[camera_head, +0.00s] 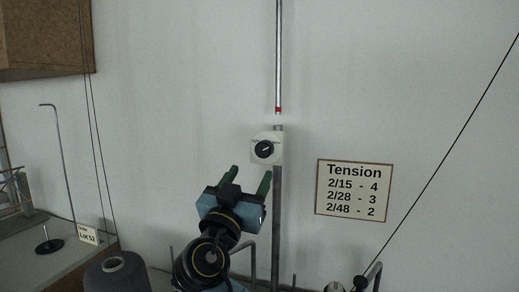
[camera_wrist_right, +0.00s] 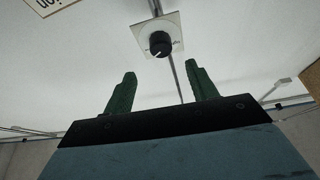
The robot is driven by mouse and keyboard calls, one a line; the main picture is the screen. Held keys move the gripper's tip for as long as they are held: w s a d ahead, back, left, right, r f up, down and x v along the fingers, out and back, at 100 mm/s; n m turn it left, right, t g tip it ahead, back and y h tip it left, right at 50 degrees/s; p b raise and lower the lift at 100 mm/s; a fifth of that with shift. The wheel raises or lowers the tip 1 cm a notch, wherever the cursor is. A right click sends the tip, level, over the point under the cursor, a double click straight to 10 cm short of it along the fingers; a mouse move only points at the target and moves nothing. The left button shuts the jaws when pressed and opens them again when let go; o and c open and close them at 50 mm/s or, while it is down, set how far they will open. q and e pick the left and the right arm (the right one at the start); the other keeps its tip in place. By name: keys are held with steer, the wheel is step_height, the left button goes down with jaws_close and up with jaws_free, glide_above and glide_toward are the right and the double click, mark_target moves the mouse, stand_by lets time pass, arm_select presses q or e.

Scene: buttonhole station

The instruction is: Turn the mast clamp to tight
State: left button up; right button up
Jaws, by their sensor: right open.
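The mast clamp is a black round knob (camera_head: 264,149) with a white pointer line on a pale plate (camera_head: 272,135), fixed at the top of a grey mast (camera_head: 278,200). In the right wrist view the knob (camera_wrist_right: 160,44) sits beyond the fingertips, roughly midway between them. My right gripper (camera_head: 251,177) is open and empty, with green fingers pointing up toward the knob from below and left. The fingers are apart from the knob. Small lettering on the plate is too small to read. My left gripper is not in view.
A thin rod with a red band (camera_head: 278,109) rises above the clamp. A Tension sign (camera_head: 353,190) hangs on the wall to the right. Thin threads run at both sides. The wall around the knob is clear.

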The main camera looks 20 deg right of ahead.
mark_target(262, 152)
steer(key=p+x, duration=0.2)
steer(key=x, duration=0.5)
steer(key=shift+w+d+r, duration=0.15)
steer(key=shift+w, duration=0.15)
steer(key=shift+w+d, duration=0.15)
steer(key=shift+w, duration=0.15)
steer(key=shift+d, duration=0.1)
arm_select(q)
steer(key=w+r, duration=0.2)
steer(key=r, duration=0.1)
arm_select(e)
steer(key=c, duration=1)
